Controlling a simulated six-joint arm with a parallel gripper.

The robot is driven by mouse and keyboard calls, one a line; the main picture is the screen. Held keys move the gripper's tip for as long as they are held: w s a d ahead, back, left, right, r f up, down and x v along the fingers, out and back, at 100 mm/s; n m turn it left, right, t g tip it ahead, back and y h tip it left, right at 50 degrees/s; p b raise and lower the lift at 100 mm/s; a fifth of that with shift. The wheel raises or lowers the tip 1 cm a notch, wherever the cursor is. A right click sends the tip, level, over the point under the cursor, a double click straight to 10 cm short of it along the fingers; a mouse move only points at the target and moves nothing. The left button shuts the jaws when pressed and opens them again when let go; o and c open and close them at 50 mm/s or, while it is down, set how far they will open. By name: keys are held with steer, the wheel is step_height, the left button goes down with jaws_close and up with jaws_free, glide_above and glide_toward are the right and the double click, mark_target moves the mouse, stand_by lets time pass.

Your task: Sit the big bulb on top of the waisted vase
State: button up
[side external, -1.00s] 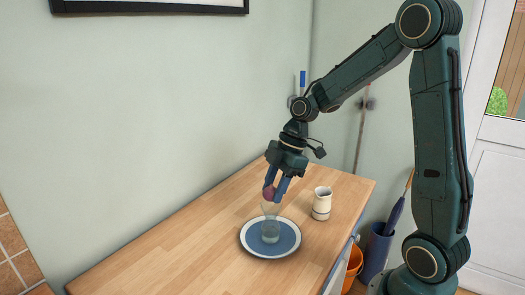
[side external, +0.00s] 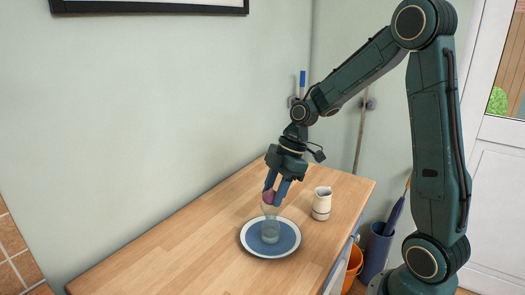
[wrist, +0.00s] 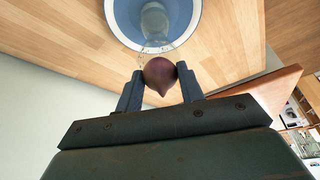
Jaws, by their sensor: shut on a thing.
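The big bulb (wrist: 160,74) is purple-brown with a pointed end. It also shows as a pinkish lump in the side view (side external: 269,197). My gripper (side external: 275,196) is shut on it, one finger on each side, as the wrist view (wrist: 161,76) shows. The waisted vase (side external: 270,228) is clear glass and stands upright on a blue plate (side external: 249,247) with a pale rim. The bulb is at the vase's mouth in the side view; I cannot tell whether it rests on the rim. In the wrist view the vase (wrist: 153,22) is partly hidden behind the bulb.
A small cream jug (side external: 321,204) stands right of the plate on the wooden worktop (side external: 170,240). The worktop's left part is clear. An orange bucket (side external: 354,258) and a blue bin (side external: 377,250) stand on the floor beyond its right edge.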

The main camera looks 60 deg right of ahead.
steer(key=shift+f, duration=0.5)
stand_by(0.4)
steer(key=o, duration=1)
steer(key=shift+r, duration=0.1)
steer(key=v, duration=1.3)
steer(key=shift+d+r, duration=0.15)
steer(key=shift+r, duration=0.15)
